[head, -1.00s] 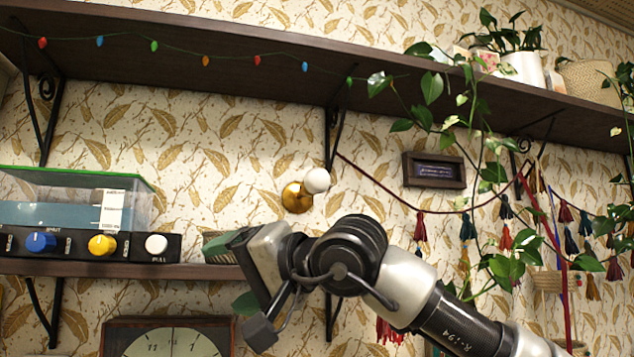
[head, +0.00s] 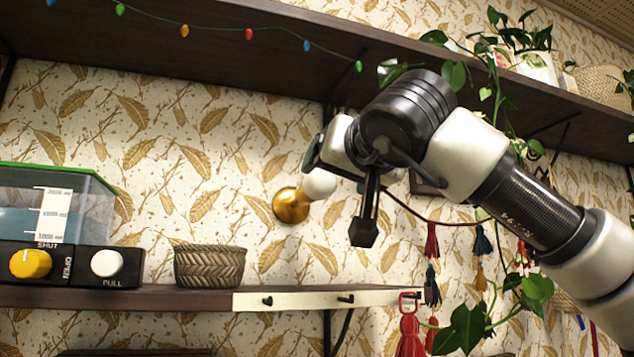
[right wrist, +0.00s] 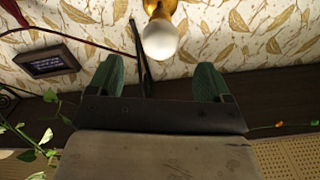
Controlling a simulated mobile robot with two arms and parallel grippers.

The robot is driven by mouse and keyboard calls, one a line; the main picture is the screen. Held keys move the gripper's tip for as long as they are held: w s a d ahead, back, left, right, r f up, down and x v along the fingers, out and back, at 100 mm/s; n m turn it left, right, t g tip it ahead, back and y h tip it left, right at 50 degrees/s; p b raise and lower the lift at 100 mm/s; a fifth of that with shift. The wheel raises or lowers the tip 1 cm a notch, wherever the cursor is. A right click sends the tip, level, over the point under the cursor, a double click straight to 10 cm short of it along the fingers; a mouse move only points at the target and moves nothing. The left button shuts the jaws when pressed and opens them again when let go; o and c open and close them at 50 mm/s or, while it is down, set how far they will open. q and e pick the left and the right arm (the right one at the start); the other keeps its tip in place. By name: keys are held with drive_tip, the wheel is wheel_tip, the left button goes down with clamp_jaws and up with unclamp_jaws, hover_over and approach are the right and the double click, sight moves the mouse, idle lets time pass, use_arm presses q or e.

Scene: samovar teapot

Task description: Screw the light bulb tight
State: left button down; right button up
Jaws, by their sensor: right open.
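The white light bulb (head: 320,184) sits in a round brass wall socket (head: 291,205) on the patterned wall, between the two shelves. In the right wrist view the bulb (right wrist: 160,40) and part of its brass socket (right wrist: 161,7) show at the top middle. My right gripper (head: 338,178) is just right of the bulb in the head view. Its two green-padded fingers (right wrist: 157,82) are spread apart and empty in the right wrist view, with the bulb beyond the gap between them. The fingers are partly hidden in the head view. My left gripper does not show.
A dark upper shelf (head: 200,40) runs above the bulb. A lower shelf (head: 150,299) with a white hook rail (head: 305,300) holds a woven basket (head: 209,266) and a water tank (head: 55,215) with knobs. Plant vines and tassels (head: 432,285) hang at right.

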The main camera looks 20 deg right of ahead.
sight(323, 183)
drive_tip(key=w+p, duration=0.2)
drive_tip(key=w, duration=0.3)
drive_tip(key=shift+w+a+r, duration=0.1)
drive_tip(key=shift+w+r, duration=0.05)
drive_tip(key=shift+w, duration=0.05)
drive_tip(key=w, duration=0.1)
drive_tip(key=w+p, duration=0.1)
drive_tip(key=w, duration=0.1)
drive_tip(key=shift+w+a+f, duration=0.1)
drive_tip(key=shift+f, duration=0.15)
drive_tip(key=shift+c, duration=1.1)
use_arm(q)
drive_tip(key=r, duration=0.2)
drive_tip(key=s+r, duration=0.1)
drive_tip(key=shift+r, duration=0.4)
use_arm(e)
drive_tip(key=c, duration=0.7)
